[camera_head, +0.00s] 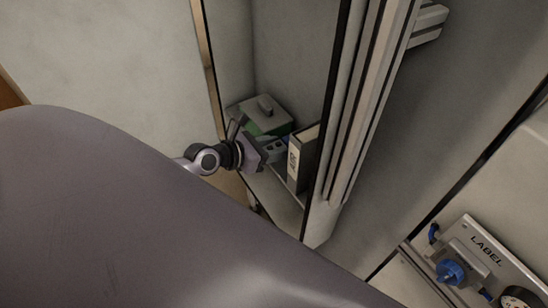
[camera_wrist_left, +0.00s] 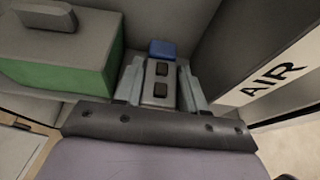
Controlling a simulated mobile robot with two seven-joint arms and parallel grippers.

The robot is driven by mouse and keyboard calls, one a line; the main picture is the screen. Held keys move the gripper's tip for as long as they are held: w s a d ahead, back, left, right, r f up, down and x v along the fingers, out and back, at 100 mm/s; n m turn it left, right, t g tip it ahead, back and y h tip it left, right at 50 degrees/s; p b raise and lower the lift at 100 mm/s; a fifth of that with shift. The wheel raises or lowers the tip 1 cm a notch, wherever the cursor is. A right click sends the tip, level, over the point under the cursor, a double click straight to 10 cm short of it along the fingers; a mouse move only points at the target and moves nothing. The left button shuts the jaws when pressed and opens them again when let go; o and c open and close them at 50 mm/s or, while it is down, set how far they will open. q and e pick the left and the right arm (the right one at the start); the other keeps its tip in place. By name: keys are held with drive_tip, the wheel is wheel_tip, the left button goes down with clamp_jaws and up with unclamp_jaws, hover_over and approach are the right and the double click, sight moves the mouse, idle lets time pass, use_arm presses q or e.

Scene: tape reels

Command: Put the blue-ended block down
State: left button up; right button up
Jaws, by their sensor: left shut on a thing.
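The blue-ended block (camera_wrist_left: 160,88) shows in the left wrist view as a grey block with two dark slots and a blue far end. My left gripper (camera_wrist_left: 160,90) is shut on it, with a finger on each side. In the head view the left gripper (camera_head: 268,150) reaches into a cabinet, and the block (camera_head: 274,147) shows partly in front of it. Whether the block touches the shelf I cannot tell. My right gripper is not in view.
A green box with a grey lid (camera_head: 265,116) stands left of the block. A dark binder marked AIR (camera_head: 303,158) stands close on the right. The cabinet shelf (camera_head: 278,199) is narrow. A LABEL panel with a blue knob (camera_head: 451,272) is at lower right.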

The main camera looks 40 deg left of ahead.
sight(274, 168)
use_arm(q)
wheel_tip(274, 168, down, 5)
drive_tip(key=b, duration=0.2)
drive_tip(key=shift+f+b, duration=0.15)
drive_tip(key=shift+b, duration=0.15)
drive_tip(key=shift+f, duration=0.1)
drive_tip(key=o, duration=1.1)
drive_tip(key=shift+o, duration=0.2)
